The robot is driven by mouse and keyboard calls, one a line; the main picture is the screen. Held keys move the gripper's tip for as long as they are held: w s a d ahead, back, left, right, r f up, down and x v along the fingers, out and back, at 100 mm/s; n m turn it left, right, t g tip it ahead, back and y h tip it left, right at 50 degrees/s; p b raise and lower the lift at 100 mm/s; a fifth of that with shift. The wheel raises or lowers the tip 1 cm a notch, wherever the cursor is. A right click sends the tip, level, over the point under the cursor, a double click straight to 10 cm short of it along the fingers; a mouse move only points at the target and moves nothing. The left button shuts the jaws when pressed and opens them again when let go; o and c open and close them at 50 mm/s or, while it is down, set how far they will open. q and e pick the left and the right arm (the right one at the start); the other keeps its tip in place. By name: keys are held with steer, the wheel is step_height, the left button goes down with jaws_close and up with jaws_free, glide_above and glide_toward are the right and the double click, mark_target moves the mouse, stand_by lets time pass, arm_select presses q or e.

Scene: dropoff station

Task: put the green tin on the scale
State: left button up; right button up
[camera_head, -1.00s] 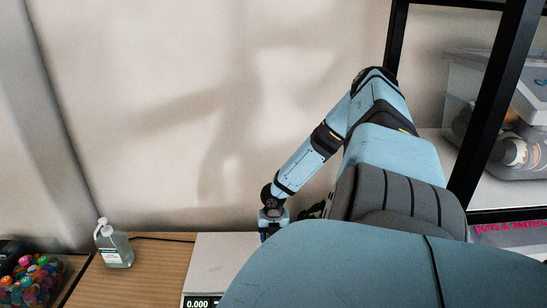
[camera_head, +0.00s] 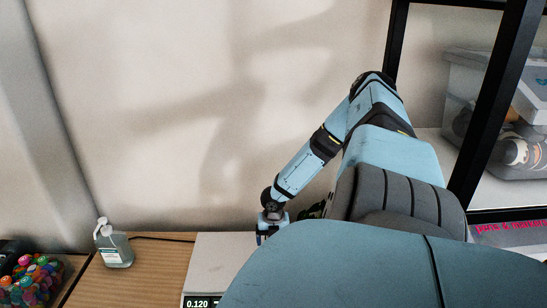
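The scale (camera_head: 214,262) stands on the wooden table, its pale plate partly hidden behind my large blue arm link. Its display (camera_head: 197,303) reads 0.120. My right arm reaches in from the right, and its gripper (camera_head: 265,238) points down over the back right part of the scale. Its fingertips are small and partly hidden, so I cannot tell whether they are open or shut. I cannot make out the green tin; my arm blocks the area in front of the gripper. My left gripper is not in view.
A clear pump bottle (camera_head: 115,246) stands on the table left of the scale. A black-framed shelf (camera_head: 482,120) with a clear plastic box (camera_head: 507,110) is at the right.

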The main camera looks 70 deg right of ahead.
step_height(320, 180, up, 12)
steer(key=shift+f+p, duration=0.2)
steer(key=shift+p, duration=0.15)
steer(key=shift+a+f, duration=0.1)
stand_by(0.4)
